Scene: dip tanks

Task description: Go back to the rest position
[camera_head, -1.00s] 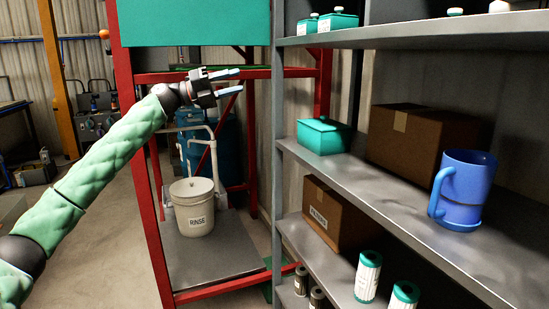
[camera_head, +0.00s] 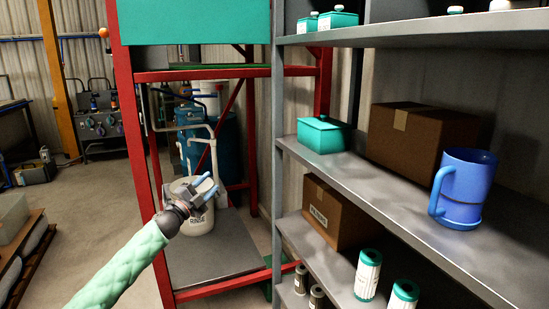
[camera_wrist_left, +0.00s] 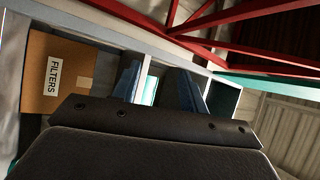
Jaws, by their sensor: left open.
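My left gripper (camera_head: 206,187) is open, with nothing between its two pale blue fingers. In the head view it is low on the left, in front of the white RINSE bucket (camera_head: 204,224) and hiding part of it. I cannot tell whether it touches the bucket. My green-sleeved left arm comes up from the bottom left. My right gripper is in neither view.
A red frame (camera_head: 143,165) stands around the bucket. On the right, a grey shelf unit (camera_head: 390,203) holds a blue mug (camera_head: 466,185), a teal box (camera_head: 323,135), cardboard boxes (camera_head: 418,140) and filter cartridges (camera_head: 368,278). A FILTERS box (camera_wrist_left: 45,72) shows in the wrist view.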

